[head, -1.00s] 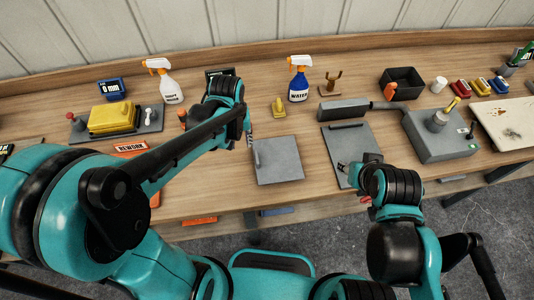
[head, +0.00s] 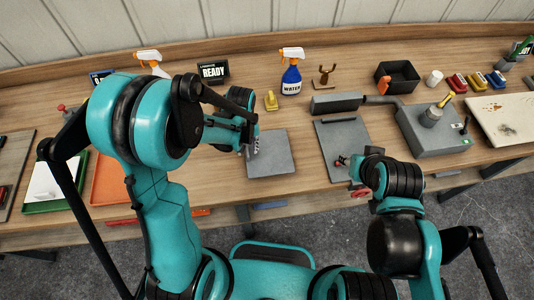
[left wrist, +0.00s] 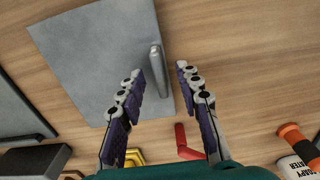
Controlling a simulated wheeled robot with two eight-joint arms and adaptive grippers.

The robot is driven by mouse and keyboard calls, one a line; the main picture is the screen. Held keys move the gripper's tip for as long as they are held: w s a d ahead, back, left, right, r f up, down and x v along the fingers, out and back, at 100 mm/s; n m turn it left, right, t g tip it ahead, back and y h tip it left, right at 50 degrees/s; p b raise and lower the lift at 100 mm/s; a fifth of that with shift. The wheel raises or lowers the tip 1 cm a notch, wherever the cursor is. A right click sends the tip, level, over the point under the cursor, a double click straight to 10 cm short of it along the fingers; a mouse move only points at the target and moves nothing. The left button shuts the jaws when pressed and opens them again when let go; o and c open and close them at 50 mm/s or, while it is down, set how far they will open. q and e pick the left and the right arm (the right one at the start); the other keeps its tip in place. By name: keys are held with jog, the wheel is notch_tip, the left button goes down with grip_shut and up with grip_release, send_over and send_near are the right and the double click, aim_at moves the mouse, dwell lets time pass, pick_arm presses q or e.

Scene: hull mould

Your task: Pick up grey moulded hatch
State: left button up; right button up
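A flat grey square panel with a raised bar handle, which looks like the grey moulded hatch (head: 275,155), lies on the bench. My left gripper (head: 253,143) is at its left edge. In the left wrist view, the hatch (left wrist: 95,55) fills the upper left, and its handle (left wrist: 158,70) shows between the two spread fingers of my left gripper (left wrist: 157,76).
A grey machine (head: 435,135) stands right of the second panel. A WATER spray bottle (head: 291,75), a yellow piece (head: 270,101) and a black bin (head: 397,80) stand behind. Green (head: 45,207) and orange (head: 108,185) trays lie at left.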

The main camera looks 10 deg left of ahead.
pick_arm(q)
grip_shut()
jog(key=shift+r, duration=0.1)
